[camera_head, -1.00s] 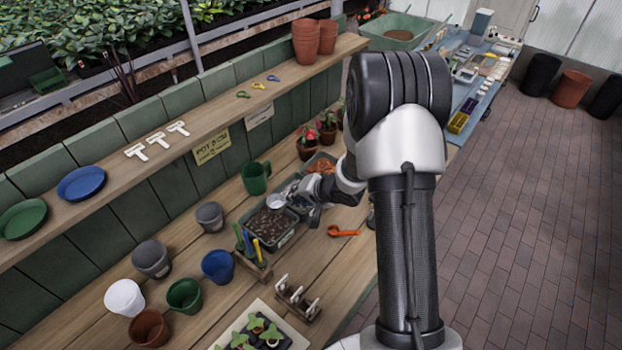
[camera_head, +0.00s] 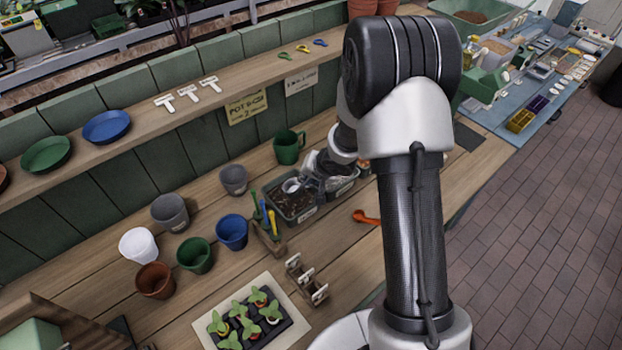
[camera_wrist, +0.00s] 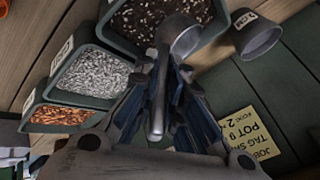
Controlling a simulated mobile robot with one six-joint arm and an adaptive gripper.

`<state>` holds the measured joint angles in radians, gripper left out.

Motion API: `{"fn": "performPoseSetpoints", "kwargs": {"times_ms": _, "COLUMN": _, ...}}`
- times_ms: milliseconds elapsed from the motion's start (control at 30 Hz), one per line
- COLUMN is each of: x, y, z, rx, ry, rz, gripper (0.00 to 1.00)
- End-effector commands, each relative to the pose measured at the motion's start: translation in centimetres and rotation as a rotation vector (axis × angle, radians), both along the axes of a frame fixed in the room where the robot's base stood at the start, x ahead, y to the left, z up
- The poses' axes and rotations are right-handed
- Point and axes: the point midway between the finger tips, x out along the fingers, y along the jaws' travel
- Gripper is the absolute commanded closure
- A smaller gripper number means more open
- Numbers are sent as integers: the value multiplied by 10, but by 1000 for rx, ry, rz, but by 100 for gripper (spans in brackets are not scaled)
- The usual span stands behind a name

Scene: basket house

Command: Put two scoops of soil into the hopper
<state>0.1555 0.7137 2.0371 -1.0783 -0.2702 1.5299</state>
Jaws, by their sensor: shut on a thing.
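My gripper (camera_wrist: 160,105) is shut on the handle of a metal scoop (camera_wrist: 157,95). The scoop's round bowl is over the edge of the soil bin (camera_wrist: 105,28) in the wrist view; I cannot tell whether it holds soil or touches it. In the head view the scoop's pale bowl (camera_head: 292,186) shows at the soil bin (camera_head: 308,214), and my gripper (camera_head: 325,170) is partly hidden by my arm. A green machine (camera_head: 487,82) stands at the right of the bench; I cannot tell surely whether it is the hopper.
Bins of grey grit (camera_wrist: 88,75) and orange bits (camera_wrist: 60,117) adjoin the soil bin. A green mug (camera_head: 287,148), grey pot (camera_head: 233,180), tool rack (camera_head: 268,238) and orange scoop (camera_head: 365,217) stand nearby. A shelf (camera_head: 235,87) runs behind.

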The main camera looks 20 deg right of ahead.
Motion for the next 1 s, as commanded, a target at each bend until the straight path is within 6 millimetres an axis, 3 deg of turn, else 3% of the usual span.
{"fn": "performPoseSetpoints", "kwargs": {"times_ms": 33, "x": -1, "y": -1, "z": -11, "rx": 5, "ry": 2, "rz": -2, "gripper": 100}}
{"fn": "performPoseSetpoints", "kwargs": {"times_ms": 400, "x": -1, "y": -1, "z": -49, "rx": 7, "ry": 0, "rz": -2, "gripper": 100}}
{"fn": "performPoseSetpoints", "kwargs": {"times_ms": 1000, "x": -1, "y": -1, "z": -57, "rx": 7, "ry": -2, "rz": -2, "gripper": 100}}
